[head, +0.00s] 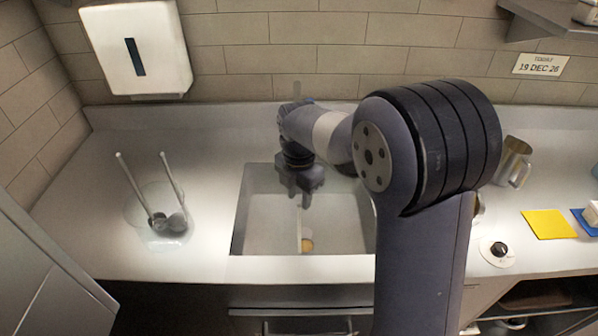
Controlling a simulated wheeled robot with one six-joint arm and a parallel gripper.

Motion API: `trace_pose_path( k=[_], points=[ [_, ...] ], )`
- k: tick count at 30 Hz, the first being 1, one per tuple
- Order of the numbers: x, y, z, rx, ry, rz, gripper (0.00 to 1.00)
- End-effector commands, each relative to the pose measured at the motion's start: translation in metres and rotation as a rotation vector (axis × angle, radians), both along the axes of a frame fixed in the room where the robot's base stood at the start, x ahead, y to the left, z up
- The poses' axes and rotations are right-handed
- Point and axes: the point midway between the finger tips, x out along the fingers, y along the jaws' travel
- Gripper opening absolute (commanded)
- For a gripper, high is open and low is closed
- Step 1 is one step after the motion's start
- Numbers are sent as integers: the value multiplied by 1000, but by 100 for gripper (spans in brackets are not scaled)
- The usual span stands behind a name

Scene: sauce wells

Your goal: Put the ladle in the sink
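The sink (345,240) is a rectangular steel basin set in the counter. My gripper (301,203) points down over the sink's left-middle part. A pale, slim upright shape with a yellowish-brown round end (307,245) shows directly below my gripper, within the sink's outline; it looks like a ladle. I cannot tell whether my fingers hold it or whether it rests on the basin floor.
A metal jug (513,160) stands on the counter at the right, with a yellow cloth (549,224) and a dark knob (499,249) nearer. A white dispenser (165,45) hangs on the tiled wall. Counter around the clear container is mostly bare. My arm hides part of the right side.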

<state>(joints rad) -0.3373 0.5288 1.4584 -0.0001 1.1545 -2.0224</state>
Motion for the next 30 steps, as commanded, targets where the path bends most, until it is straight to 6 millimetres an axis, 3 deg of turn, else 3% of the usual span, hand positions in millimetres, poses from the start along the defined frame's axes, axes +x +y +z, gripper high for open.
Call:
trace_pose_path(
  k=[9, 15, 21, 30],
  points=[
    [1, 0, 72, 2, -6, 0, 34],
    [1, 0, 106, 1, -4, 0, 34],
    [0, 0, 119, 1, -1, 0, 34],
    [0, 0, 120, 0, 0, 0, 34]
  ],
)
